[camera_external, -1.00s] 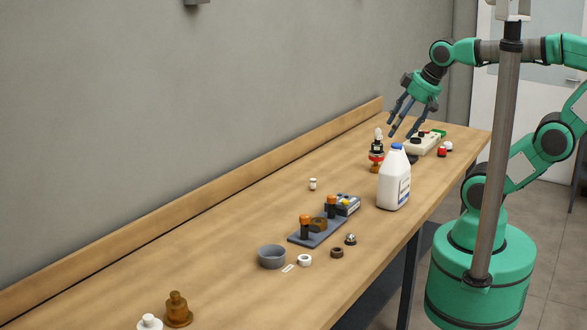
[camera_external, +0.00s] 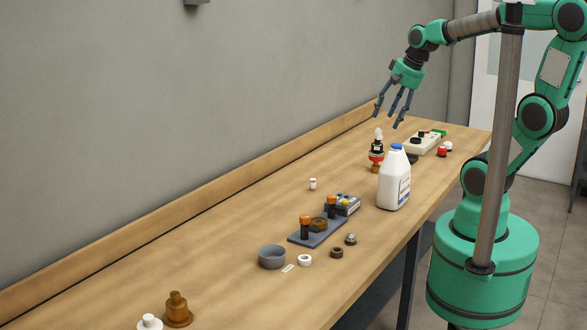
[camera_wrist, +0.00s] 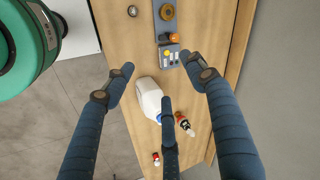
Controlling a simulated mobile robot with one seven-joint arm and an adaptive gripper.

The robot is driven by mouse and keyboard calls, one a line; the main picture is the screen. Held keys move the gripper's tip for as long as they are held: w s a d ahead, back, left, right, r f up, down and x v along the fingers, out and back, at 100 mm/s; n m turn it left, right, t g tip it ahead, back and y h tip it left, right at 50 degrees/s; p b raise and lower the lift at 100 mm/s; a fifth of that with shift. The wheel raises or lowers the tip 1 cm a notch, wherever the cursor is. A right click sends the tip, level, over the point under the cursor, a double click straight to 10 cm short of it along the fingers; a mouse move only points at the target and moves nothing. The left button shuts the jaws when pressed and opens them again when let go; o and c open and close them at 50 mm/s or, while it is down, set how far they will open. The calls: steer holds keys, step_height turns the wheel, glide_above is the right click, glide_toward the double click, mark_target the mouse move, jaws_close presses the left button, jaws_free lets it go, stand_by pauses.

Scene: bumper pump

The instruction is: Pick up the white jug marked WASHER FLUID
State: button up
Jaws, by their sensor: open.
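The white jug (camera_external: 394,180) with a blue cap stands upright on the wooden bench, near its right edge. Printing shows on its side but is too small to read. The jug also shows in the wrist view (camera_wrist: 149,97), below the fingers, with one finger partly in front of its cap end. My gripper (camera_external: 392,113) has three blue fingers, spread open and empty. It hangs in the air above the bench, higher than the jug and apart from it. The fingers also frame the wrist view (camera_wrist: 160,88).
Behind the jug stand a red, black and white figure-like item (camera_external: 376,152) and a cream box (camera_external: 422,143). A wooden backboard (camera_external: 250,172) runs along the wall.

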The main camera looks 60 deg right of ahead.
steer(key=d+f+m+p, duration=0.3)
steer(key=d+m+p, duration=0.1)
steer(key=d+m, duration=0.7)
steer(key=w+d+f+m+y+p, duration=0.1)
steer(key=d+f+m+p, duration=0.2)
steer(key=d+m, duration=0.9)
steer(key=d+p, duration=0.1)
steer(key=d, duration=0.5)
steer(key=shift+w+f, duration=0.2)
steer(key=shift+w, duration=0.1)
glide_above(398, 144)
steer(key=s, duration=0.2)
steer(key=shift+s+f, duration=0.1)
steer(key=shift+f, duration=3.85)
steer(key=shift+x, duration=2.6)
steer(key=shift+s, duration=0.1)
